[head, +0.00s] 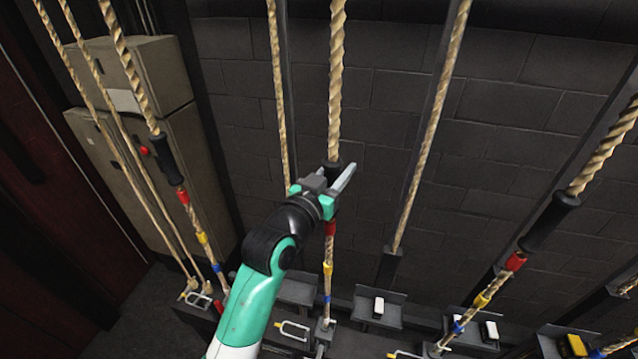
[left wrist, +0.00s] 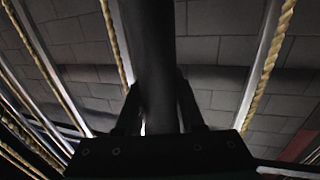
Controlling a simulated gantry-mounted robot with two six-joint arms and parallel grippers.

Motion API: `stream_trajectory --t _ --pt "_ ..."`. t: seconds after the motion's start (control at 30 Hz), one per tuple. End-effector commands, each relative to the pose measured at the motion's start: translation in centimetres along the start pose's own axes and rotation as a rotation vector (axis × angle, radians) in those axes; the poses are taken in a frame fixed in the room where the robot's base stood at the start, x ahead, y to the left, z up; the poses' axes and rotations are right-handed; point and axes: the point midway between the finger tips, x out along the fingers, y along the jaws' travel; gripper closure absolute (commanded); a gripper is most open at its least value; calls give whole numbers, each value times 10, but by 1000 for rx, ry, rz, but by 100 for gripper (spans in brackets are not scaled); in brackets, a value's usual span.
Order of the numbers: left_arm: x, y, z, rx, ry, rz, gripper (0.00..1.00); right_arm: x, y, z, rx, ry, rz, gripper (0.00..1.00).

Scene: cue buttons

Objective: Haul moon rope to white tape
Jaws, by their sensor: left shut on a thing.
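My left gripper (head: 331,179) is shut around the black sleeve (head: 334,168) of the middle rope (head: 336,75). In the left wrist view the dark sleeve (left wrist: 160,60) stands upright between the two fingers of the gripper (left wrist: 160,108). Below the gripper this rope carries a red band (head: 330,228), a yellow band (head: 327,268) and a blue band (head: 326,299). I cannot make out a moon sign or a white tape band on any rope. My right gripper is not in view.
A left rope with a black sleeve (head: 167,160) and a right rope with a black sleeve (head: 550,222) hang on either side. Plain back ropes (head: 433,135) run behind. Dark brackets (head: 390,311) line the bottom. A beige cabinet (head: 185,135) stands at left.

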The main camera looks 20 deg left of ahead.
Motion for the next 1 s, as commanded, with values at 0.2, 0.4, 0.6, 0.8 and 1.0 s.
stream_trajectory --t 0.2,0.4,0.6,0.8,1.0 --pt "1 2 -4 0 4 3 100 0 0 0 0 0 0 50" --pt "1 2 -3 0 3 3 57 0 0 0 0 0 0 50" --pt "1 2 -2 0 0 3 32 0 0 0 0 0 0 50" --pt "1 2 -2 0 -1 3 32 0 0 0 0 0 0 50" --pt "-8 2 -1 1 0 4 32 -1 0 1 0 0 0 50"
